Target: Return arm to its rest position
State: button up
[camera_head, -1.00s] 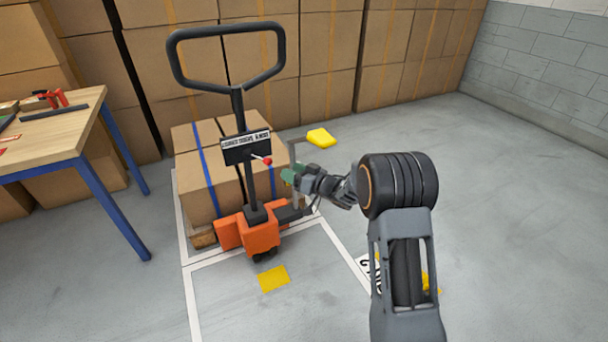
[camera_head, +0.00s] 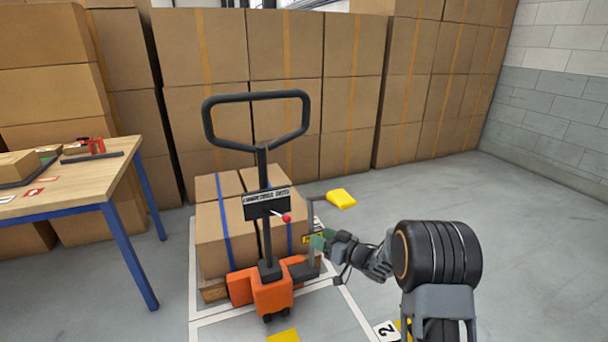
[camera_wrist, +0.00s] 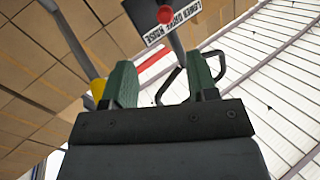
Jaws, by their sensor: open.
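My gripper (camera_head: 318,241) shows in the head view at the end of my arm, just right of the orange pallet jack (camera_head: 262,289). In the wrist view its two green fingers (camera_wrist: 162,82) stand apart with nothing between them. The jack's black loop handle (camera_head: 257,146) stands upright, and its red-knobbed lever (camera_head: 286,218) sticks out below a label plate (camera_head: 267,203). In the wrist view the red knob (camera_wrist: 166,14) is beyond the fingertips, apart from them. In the head view the gripper is lower right of the knob.
Strapped boxes (camera_head: 208,245) sit on the jack inside white floor lines. A yellow piece (camera_head: 341,199) tops a post behind the gripper. A wooden table (camera_head: 85,182) stands left, and stacked cartons (camera_head: 290,105) line the back.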

jog(key=d+f+m+h, duration=0.2)
jog(key=d+f+h, duration=0.4)
jog(key=f+h, duration=0.1)
jog(key=s+d+r+m+g+h+p, duration=0.3)
jog(key=s+d+r+g+h+p, duration=0.15)
jog(key=s+d+h, duration=0.2)
jog(key=s+a+r+m+g+p, duration=0.2)
jog(key=s+r+g+p, duration=0.4)
jog(key=s+r+p, duration=0.85)
jog(key=s+a+r+t+p, duration=0.1)
jog(key=s+r, duration=0.3)
jog(key=r, duration=0.4)
jog(key=s+a+r+t+p, duration=0.1)
jog(key=s+a+r+p, duration=0.1)
jog(key=s+r, duration=0.3)
notch_tip(320, 180, up, 4)
jog(key=shift+a+r+y+p, duration=0.15)
jog(key=shift+y+p, duration=0.3)
jog(key=shift+p, duration=0.25)
